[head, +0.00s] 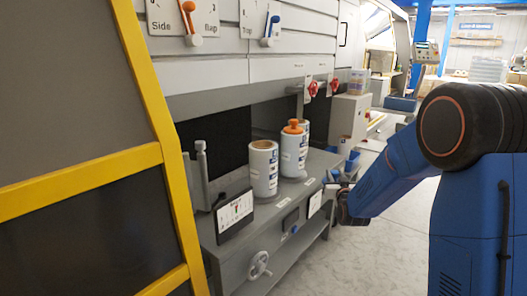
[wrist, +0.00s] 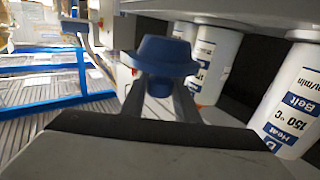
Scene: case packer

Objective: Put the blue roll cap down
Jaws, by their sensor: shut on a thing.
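The blue roll cap (wrist: 165,55) is in the wrist view, a wide disc with a narrower stub below it. My gripper (wrist: 160,92) is shut on the stub, with a finger on each side. The cap is held clear in the air, with labelled white rolls behind and to the right. In the head view my gripper (head: 343,207) is low at the front right of the grey shelf, partly hidden by my own arm; the cap cannot be made out there.
White rolls stand on the grey shelf: a front one (head: 263,168) with an open brown top and one with an orange cap (head: 293,127); another is partly hidden behind. A panel (head: 235,214) and a handwheel (head: 259,264) are at the shelf's front. Floor at right is clear.

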